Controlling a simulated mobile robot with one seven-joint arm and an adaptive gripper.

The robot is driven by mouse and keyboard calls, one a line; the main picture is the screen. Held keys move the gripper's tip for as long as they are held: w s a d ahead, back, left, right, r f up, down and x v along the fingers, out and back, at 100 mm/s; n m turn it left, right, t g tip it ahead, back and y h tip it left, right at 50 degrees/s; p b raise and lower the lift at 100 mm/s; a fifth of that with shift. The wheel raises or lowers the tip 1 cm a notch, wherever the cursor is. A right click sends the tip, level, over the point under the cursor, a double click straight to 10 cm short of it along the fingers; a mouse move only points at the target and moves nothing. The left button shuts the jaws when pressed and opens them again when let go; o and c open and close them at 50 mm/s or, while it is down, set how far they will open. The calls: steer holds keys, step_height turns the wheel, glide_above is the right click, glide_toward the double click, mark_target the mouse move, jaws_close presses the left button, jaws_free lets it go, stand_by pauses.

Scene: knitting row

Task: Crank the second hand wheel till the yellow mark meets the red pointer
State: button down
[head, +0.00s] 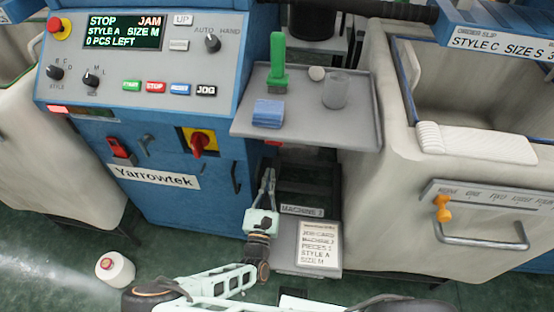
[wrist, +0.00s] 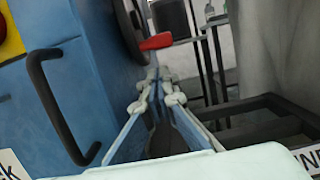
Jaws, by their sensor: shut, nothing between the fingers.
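A dark hand wheel (wrist: 131,28) shows edge-on on the side of the blue machine (wrist: 92,70), at the top of the wrist view. A red piece (wrist: 157,41) sticks out beside the wheel; I cannot tell for sure whether it is the pointer. A bit of red also shows under the grey shelf in the head view (head: 272,143). I see no yellow mark on the wheel. My gripper (head: 267,174) is shut and empty beside the machine's right side. In the wrist view its fingertips (wrist: 154,74) meet below the red piece, apparently apart from it.
The grey shelf (head: 245,127) holds a green-handled tool (head: 278,65), a blue block (head: 268,113) and a clear cup (head: 336,91). A black door handle (wrist: 60,110) is at left. A pale bin (head: 385,190) bounds the gap at right. A yarn cone (head: 115,268) lies on the floor.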

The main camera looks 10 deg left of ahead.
steer(key=b+x, duration=0.1)
steer(key=x, duration=0.8)
steer(key=shift+w, duration=0.2)
